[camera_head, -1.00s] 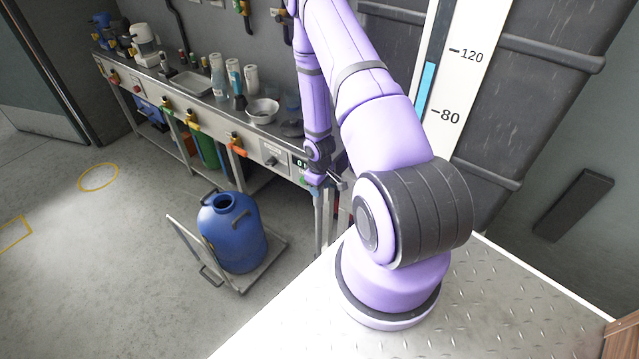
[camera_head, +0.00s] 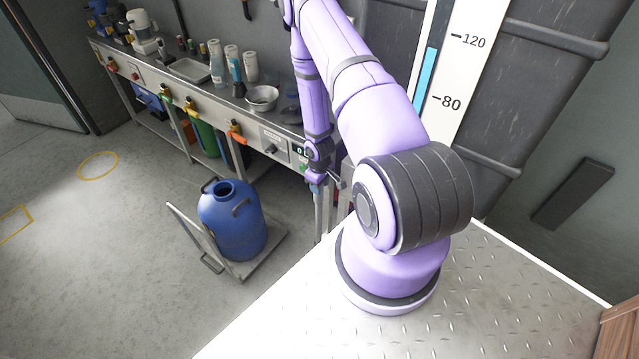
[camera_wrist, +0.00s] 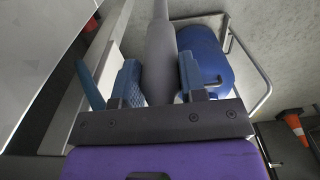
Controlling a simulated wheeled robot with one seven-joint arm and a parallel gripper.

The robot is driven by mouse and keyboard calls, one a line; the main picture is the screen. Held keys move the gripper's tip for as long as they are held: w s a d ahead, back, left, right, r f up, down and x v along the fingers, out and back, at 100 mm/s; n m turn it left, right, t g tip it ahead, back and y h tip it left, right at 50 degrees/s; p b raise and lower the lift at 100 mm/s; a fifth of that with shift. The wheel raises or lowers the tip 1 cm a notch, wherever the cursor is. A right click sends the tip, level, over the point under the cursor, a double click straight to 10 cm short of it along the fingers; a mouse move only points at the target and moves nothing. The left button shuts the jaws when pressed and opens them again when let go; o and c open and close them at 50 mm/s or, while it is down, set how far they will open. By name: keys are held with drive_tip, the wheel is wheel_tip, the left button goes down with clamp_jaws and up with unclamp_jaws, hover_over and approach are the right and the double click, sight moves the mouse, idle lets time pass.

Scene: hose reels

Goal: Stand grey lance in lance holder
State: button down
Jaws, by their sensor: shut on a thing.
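The grey lance (camera_wrist: 159,45) shows in the wrist view as a thick grey shaft running up between my fingers. My gripper (camera_wrist: 160,82) is shut on it, with blue pads on either side. In the head view my gripper (camera_head: 316,186) hangs low by the right end of the workbench, partly hidden by my own arm, and the lance cannot be made out there. I cannot pick out the lance holder in either view.
A blue drum (camera_head: 232,220) stands on a flat trolley (camera_head: 262,254) left of my arm; the drum also shows in the wrist view (camera_wrist: 207,55). The workbench (camera_head: 240,135) carries bottles and a metal bowl (camera_head: 262,97). An orange cone (camera_wrist: 293,124) stands at right. Floor at left is clear.

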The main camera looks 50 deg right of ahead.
drive_tip(key=c, duration=0.6)
unclamp_jaws()
wheel_tip(320, 180, up, 11)
drive_tip(key=shift+f, duration=0.1)
idle(0.7)
